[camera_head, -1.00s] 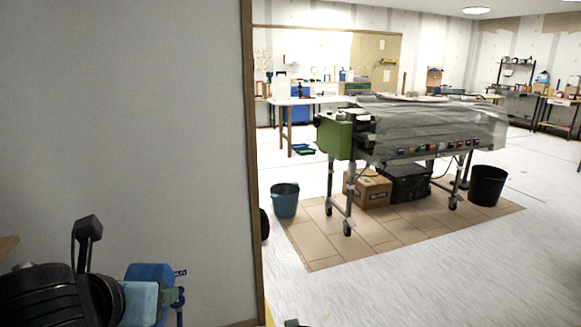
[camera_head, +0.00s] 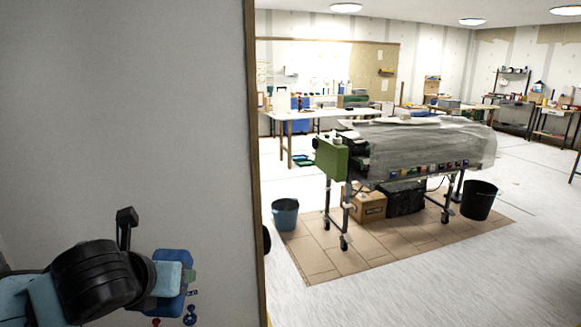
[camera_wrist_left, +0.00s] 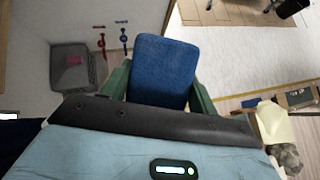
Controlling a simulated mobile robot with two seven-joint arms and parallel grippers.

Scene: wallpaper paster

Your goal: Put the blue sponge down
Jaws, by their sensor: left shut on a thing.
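The blue sponge (camera_head: 174,257) is held by my left gripper (camera_head: 188,276) at the lower left of the head view, in front of the pale wall. In the left wrist view the sponge (camera_wrist_left: 163,68) stands out between the two green fingers of my left gripper (camera_wrist_left: 160,92), which press on its sides. The sponge is in the air, with floor showing beyond it. My right gripper is not in view.
A grey wall with a wooden edge (camera_head: 257,160) fills the left. Beyond it are a blue bucket (camera_head: 285,215), a wrapped machine (camera_head: 425,150) on brown floor sheets and a black bucket (camera_head: 479,200). A grey crate (camera_wrist_left: 76,68) shows in the wrist view.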

